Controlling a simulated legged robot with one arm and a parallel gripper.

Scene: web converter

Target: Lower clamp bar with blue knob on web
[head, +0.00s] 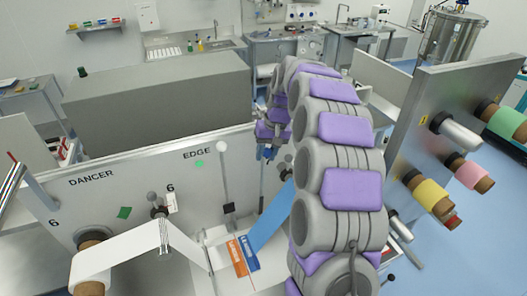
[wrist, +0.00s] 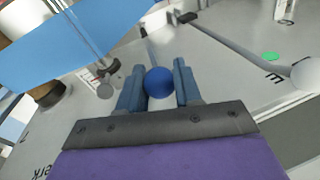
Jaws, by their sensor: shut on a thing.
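The blue knob (wrist: 158,82) sits between the two blue fingers of my gripper (wrist: 157,74) in the wrist view, and the fingers are shut on it. The blue web (head: 275,217) slopes down to the table beside my arm. It also shows at upper left in the wrist view (wrist: 70,45). The clamp bar under the knob is mostly hidden, and I cannot tell its angle.
A lever with a white knob (head: 222,147) stands left of my gripper; the white knob is at right in the wrist view (wrist: 307,74). A white web (head: 125,250) runs at lower left. Orange (head: 236,258) and blue (head: 247,254) labels lie on the table. A roll panel (head: 450,110) stands right.

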